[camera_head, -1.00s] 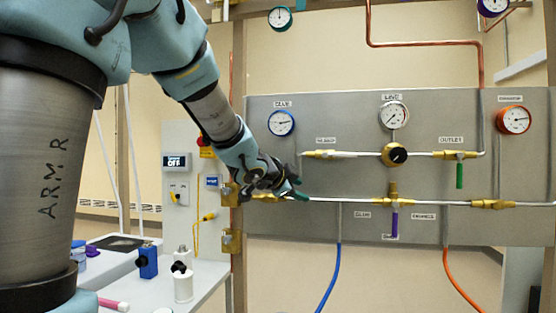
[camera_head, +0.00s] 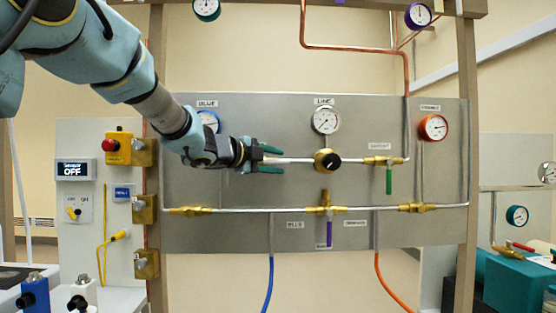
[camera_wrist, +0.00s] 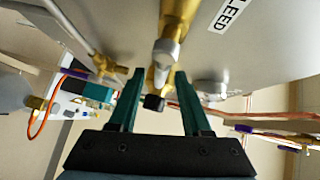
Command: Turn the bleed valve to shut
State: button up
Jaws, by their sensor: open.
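The bleed valve shows in the wrist view as a brass body (camera_wrist: 182,14) on the grey panel, beside a label ending in "LEED". A pale, rounded piece (camera_wrist: 165,52) sticks out from it between my fingers; I cannot tell whether it is the handle or the pipe. In the head view my gripper (camera_head: 280,160) hides the valve body, and a pale bar (camera_head: 300,160) runs right from the fingertips. My gripper is open, with one finger above and one below the line of the upper pipe. In the wrist view its two green fingers (camera_wrist: 160,74) stand apart, and I see no firm contact.
Right of my gripper is a brass regulator with a black knob (camera_head: 327,161), then the outlet valve with a green handle (camera_head: 389,180). A lower pipe carries a valve with a purple handle (camera_head: 325,233). The line gauge (camera_head: 326,120) sits above. A control box (camera_head: 88,210) stands left.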

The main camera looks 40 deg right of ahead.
jog(key=shift+d+f, duration=0.1)
jog(key=shift+d, duration=0.8)
grip_shut()
dwell(0.9)
